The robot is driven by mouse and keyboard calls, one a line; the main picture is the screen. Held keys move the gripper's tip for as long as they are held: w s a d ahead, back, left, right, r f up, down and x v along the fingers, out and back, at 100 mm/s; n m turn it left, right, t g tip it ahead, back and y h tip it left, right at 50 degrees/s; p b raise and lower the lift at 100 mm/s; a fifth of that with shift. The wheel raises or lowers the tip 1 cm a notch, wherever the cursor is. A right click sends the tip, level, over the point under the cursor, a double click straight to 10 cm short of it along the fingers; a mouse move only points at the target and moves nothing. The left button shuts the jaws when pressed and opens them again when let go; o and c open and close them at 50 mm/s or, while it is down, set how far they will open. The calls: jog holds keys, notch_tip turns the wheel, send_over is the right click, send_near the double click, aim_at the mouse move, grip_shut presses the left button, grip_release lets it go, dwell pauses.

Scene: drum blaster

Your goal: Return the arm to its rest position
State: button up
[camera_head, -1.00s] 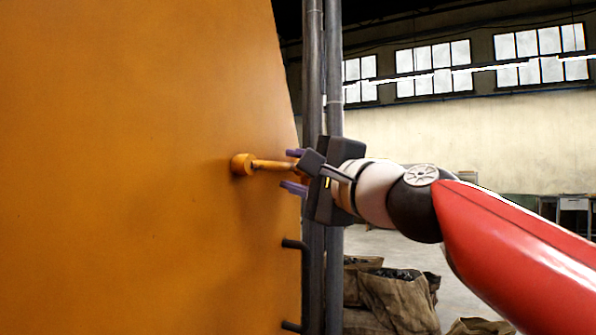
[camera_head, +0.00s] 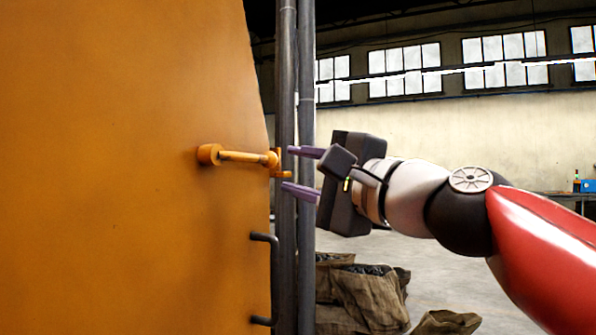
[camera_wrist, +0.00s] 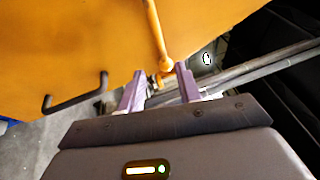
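My gripper (camera_head: 304,172) is open and empty, its two purple fingers apart. It is just right of the orange lever handle (camera_head: 240,157) on the large orange drum blaster door (camera_head: 110,200), with a small gap to the handle's end. In the wrist view my gripper (camera_wrist: 160,88) shows its fingers apart, and the orange handle (camera_wrist: 157,35) reaches down toward the space between them. My red and white arm stretches in from the right.
Grey vertical pipes (camera_head: 286,80) stand behind the door's edge. A black bar handle (camera_head: 275,280) sits low on the door. Brown sacks (camera_head: 370,297) lie on the floor below my arm. Open floor is at the right.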

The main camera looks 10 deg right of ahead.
jog(key=s+d+f+n+g+h, duration=0.1)
jog(key=s+f+n+g+h, duration=0.2)
jog(key=f, duration=1.2)
jog(key=s+d+f+n+g+h, duration=0.1)
jog(key=s+f+n+g+h, duration=0.3)
jog(key=f, duration=1.1)
jog(key=s+d+f+n+g+h, duration=0.1)
jog(key=s+f+n+g+h, duration=0.2)
jog(key=f, duration=1.3)
jog(key=s+n+g, duration=0.1)
jog(key=s+n, duration=0.1)
jog(key=shift+s+d+n+g, duration=0.15)
jog(key=shift+d+n+g, duration=0.15)
jog(key=shift+d+n, duration=0.1)
